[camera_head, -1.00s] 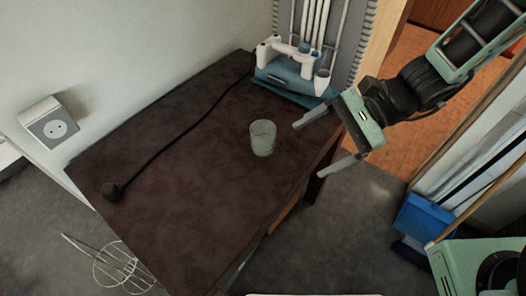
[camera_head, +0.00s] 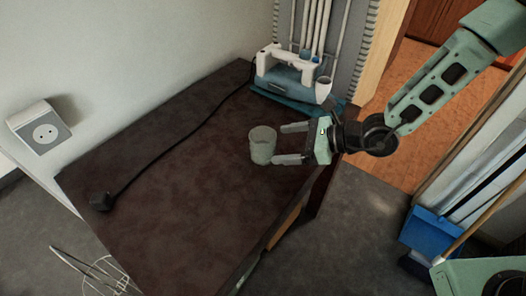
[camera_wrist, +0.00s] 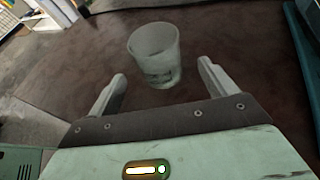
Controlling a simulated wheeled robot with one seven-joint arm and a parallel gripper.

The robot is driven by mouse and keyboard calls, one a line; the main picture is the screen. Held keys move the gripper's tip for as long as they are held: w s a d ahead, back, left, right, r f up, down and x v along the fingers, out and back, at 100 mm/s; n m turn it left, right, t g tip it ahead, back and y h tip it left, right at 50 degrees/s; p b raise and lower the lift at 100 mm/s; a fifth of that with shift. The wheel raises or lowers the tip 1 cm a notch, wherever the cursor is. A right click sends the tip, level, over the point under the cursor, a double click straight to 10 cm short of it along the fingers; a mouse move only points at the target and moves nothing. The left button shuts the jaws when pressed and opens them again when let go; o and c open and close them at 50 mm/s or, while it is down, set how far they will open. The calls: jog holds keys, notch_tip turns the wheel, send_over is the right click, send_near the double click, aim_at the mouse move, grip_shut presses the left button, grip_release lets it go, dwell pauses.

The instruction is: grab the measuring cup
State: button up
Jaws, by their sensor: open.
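The measuring cup (camera_head: 262,146) is a small, clear greyish cup standing upright on the dark brown table. In the wrist view the measuring cup (camera_wrist: 155,55) stands just beyond the fingertips, between their lines, with faint markings on its side. My gripper (camera_head: 290,143) is open and empty, just right of the cup in the head view, its two fingers pointing at it. In the wrist view my gripper (camera_wrist: 161,72) shows both fingers apart, one on each side of the gap in front of the cup.
The brown table (camera_head: 180,210) is mostly bare around the cup. A white and blue appliance (camera_head: 290,75) stands at the back, with a black cord running to a plug (camera_head: 102,201). A wall socket (camera_head: 42,128) is at left. A blue dustpan (camera_head: 428,232) is at right.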

aim_at(261, 147)
jog(key=x, duration=0.7)
jog(key=shift+a+f, duration=0.1)
jog(key=shift+f, duration=0.1)
jog(key=c, duration=1.2)
jog(key=shift+o, duration=0.2)
jog(key=shift+r, duration=0.15)
